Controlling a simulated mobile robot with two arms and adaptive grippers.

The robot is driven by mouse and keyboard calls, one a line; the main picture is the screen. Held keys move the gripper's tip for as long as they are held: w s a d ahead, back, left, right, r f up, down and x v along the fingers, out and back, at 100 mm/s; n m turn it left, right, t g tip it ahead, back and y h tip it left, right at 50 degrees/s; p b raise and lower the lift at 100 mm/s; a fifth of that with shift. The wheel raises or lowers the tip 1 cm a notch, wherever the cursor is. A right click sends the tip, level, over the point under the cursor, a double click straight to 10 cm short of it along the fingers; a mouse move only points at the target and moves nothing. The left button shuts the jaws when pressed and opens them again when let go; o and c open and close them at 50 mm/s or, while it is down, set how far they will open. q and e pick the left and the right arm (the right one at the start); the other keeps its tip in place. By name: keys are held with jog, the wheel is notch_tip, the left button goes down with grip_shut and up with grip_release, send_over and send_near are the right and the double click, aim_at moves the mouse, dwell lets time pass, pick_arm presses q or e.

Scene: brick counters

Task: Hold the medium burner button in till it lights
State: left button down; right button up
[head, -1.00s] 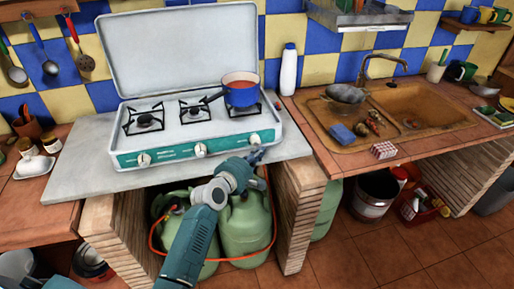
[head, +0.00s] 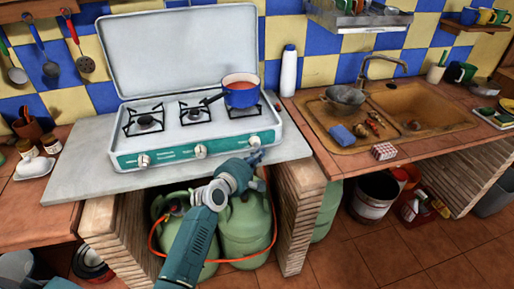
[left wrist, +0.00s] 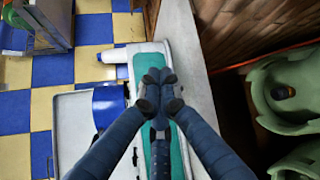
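The white camping stove (head: 185,110) stands on the grey slab with its lid up. Its teal front panel (head: 172,155) carries a left knob (head: 143,160), a middle knob (head: 200,151) and a right knob (head: 255,140). No label tells which is the medium burner's. My left gripper (head: 256,158) is just below and in front of the right knob. In the left wrist view its fingertips (left wrist: 158,88) are together over the teal panel (left wrist: 178,150), with nothing visible between them. They hide what lies behind, so contact with the knob cannot be told. No flame is visible. My right gripper is out of view.
A blue pot (head: 241,91) with red contents sits on the right burner. A white bottle (head: 289,68) stands right of the stove. Green gas cylinders (head: 246,228) with an orange hose are under the slab, beside a brick pillar (head: 300,205).

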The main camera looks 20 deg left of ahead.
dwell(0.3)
pick_arm(q)
jog(key=shift+w+a, duration=0.25)
jog(key=shift+w, duration=0.1)
jog(key=shift+w+a, duration=0.1)
jog(key=shift+w, duration=0.05)
dwell(0.4)
jog(key=shift+w+a, duration=0.1)
jog(key=shift+w, duration=0.05)
dwell(0.7)
dwell(1.2)
jog(key=shift+s+d+p, duration=0.45)
jog(key=shift+s+p, duration=0.1)
jog(key=shift+s, duration=0.15)
